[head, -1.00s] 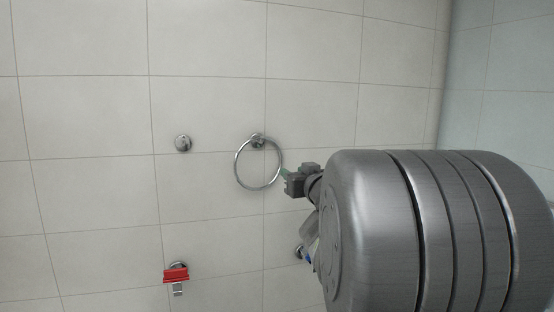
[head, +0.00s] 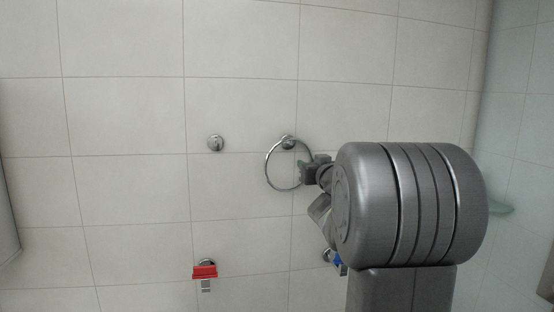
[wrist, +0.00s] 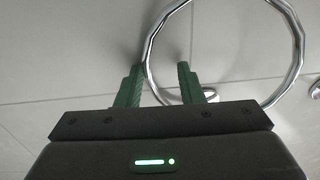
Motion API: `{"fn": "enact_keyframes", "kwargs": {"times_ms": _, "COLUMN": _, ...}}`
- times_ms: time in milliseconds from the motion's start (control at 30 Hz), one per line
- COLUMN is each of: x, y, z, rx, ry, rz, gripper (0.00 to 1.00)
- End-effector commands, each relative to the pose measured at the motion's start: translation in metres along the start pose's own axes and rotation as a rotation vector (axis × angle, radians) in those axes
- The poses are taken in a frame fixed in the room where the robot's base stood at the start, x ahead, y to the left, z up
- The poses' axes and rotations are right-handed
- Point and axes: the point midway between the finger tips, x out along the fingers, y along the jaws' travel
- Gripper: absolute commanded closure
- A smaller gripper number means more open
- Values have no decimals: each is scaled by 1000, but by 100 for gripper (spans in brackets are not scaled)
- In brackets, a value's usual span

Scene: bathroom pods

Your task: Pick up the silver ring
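The silver ring (head: 266,170) hangs from a round chrome wall mount (head: 288,142) on the tiled wall. My gripper (head: 304,168) is at the ring's right side in the head view, and its fingers overlap the ring there. In the wrist view the ring (wrist: 301,50) is large, and its left side passes between the two green fingers of my gripper (wrist: 160,67). The fingers are apart, with gaps beside the ring's bar, so the gripper is open. The ring's lower left part is hidden behind the gripper body in the wrist view.
A round chrome knob (head: 215,143) is on the wall left of the ring. A red item (head: 204,272) sits on a wall fixture below it. A blue item (head: 340,266) is below my arm. A glass-like panel (head: 520,120) stands at the right.

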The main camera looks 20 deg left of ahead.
Motion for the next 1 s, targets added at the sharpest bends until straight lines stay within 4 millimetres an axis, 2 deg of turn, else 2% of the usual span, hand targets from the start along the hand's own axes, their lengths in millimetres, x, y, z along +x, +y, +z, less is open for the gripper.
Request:
{"fn": "enact_keyframes", "kwargs": {"times_ms": 67, "x": 0, "y": 0, "z": 0, "rx": 0, "ry": 0, "rz": 0, "gripper": 66}}
{"fn": "enact_keyframes", "kwargs": {"times_ms": 233, "x": 0, "y": 0, "z": 0, "rx": 0, "ry": 0, "rz": 0, "gripper": 97}}
{"fn": "enact_keyframes", "kwargs": {"times_ms": 267, "x": 0, "y": 0, "z": 0, "rx": 0, "ry": 0, "rz": 0, "gripper": 100}}
{"fn": "enact_keyframes", "kwargs": {"times_ms": 767, "x": -1, "y": 0, "z": -2, "rx": -1, "ry": 0, "rz": 0, "gripper": 100}}
{"fn": "enact_keyframes", "kwargs": {"times_ms": 867, "x": -4, "y": 0, "z": -8, "rx": 0, "ry": 1, "rz": 0, "gripper": 100}}
{"fn": "enact_keyframes", "kwargs": {"times_ms": 1000, "x": -5, "y": 1, "z": -28, "rx": -2, "ry": 2, "rz": 1, "gripper": 100}}
